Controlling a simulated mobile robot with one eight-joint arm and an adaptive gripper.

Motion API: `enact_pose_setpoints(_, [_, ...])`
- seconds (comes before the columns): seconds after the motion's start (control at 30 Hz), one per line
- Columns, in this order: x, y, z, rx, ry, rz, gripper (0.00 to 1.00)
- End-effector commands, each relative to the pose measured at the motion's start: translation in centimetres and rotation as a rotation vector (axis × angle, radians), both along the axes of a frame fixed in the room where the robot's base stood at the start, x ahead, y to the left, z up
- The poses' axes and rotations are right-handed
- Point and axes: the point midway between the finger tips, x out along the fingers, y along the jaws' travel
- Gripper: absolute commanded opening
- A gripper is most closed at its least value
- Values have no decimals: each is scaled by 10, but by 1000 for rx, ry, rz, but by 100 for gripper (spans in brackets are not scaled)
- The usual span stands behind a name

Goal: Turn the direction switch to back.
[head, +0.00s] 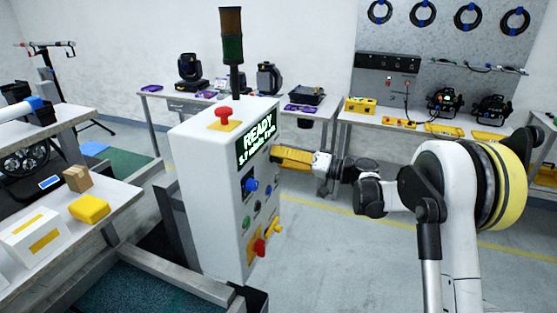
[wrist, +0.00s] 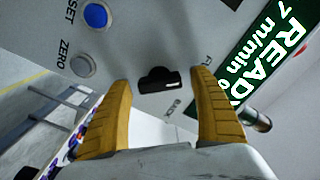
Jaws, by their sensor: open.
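The direction switch (wrist: 153,82) is a black knob with a white mark on the control box face in the wrist view. A BACK label (wrist: 172,108) is printed beside it, and another label starting with F is partly hidden by a finger. My gripper (wrist: 162,79) is open, with one yellow finger on each side of the knob; I cannot tell whether they touch it. In the head view my gripper (head: 292,158) is in front of the white control box (head: 205,165), just below its READY screen (head: 257,142). The switch cannot be made out in that view.
A blue button (wrist: 96,15) and a ZERO button (wrist: 83,65) are near the switch. A red mushroom button (head: 224,113) is on top of the box, and red and yellow controls (head: 260,247) are low on its face. Open floor (head: 330,250) lies right of the box.

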Motion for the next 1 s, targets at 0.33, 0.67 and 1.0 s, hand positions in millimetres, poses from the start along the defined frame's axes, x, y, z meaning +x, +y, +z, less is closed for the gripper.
enact_pose_setpoints(0.33, [1, 3, 0, 0, 0, 0, 61])
enact_pose_setpoints(0.67, [1, 3, 0, 0, 1, 0, 19])
enact_pose_setpoints(1.0, [1, 3, 0, 32, 88, 0, 19])
